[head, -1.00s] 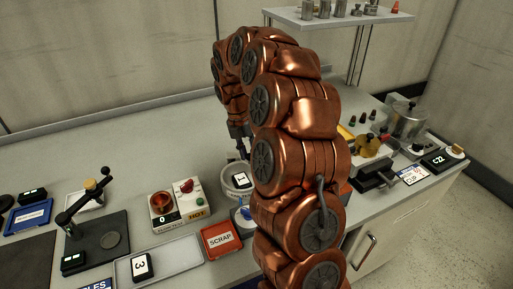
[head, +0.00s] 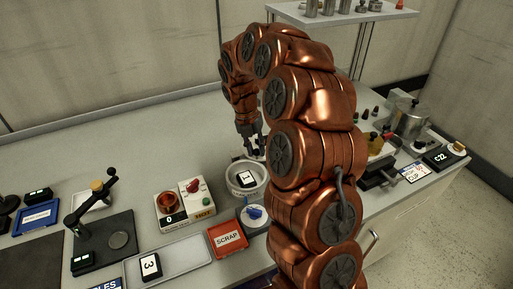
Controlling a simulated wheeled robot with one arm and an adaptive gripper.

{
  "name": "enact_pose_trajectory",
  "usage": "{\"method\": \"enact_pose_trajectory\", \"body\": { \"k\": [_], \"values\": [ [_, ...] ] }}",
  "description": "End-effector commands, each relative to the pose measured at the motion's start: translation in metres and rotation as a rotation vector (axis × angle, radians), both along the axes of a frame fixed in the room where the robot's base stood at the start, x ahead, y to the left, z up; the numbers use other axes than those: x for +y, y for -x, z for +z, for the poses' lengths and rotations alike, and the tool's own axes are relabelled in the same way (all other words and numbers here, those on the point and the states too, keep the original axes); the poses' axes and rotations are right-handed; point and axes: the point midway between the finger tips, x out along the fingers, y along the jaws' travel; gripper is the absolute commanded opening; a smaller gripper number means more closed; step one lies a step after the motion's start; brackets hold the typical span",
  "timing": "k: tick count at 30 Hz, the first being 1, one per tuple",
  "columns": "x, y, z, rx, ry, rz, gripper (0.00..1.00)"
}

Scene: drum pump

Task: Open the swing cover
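My gripper (head: 252,146) points down in the head view, at the end of my copper-coloured arm. It is above and behind a round, pale, open-topped container (head: 247,178) with a card marked 1. It appears clear of the container. Its fingers are small and partly covered by my arm, so their opening is unclear. I cannot tell for certain which part is the swing cover. A blue knob (head: 254,212) on a round grey base stands in front of the container, partly behind my arm. A glass vessel with a metal lid (head: 411,117) stands at the back right.
A unit with a red knob (head: 192,186), a red SCRAP tray (head: 227,238) and a grey tray (head: 181,262) lie left of my arm. A black lever stand (head: 98,207) is farther left. A raised shelf (head: 346,19) is at the back. The back left bench is clear.

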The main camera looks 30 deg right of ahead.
Motion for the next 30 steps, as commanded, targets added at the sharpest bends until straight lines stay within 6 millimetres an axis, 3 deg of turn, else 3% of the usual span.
{"method": "enact_pose_trajectory", "body": {
  "k": [7, 17, 23, 30],
  "values": [
    [0.0, 0.0, 0.001, -0.002, -0.001, -0.002, 0.5],
    [0.0, 0.0, 0.002, -0.002, -0.001, -0.003, 0.5],
    [0.003, -0.004, 0.024, -0.004, -0.001, -0.003, 0.5],
    [0.01, -0.01, 0.068, -0.006, 0.0, -0.002, 0.5]
  ]
}}
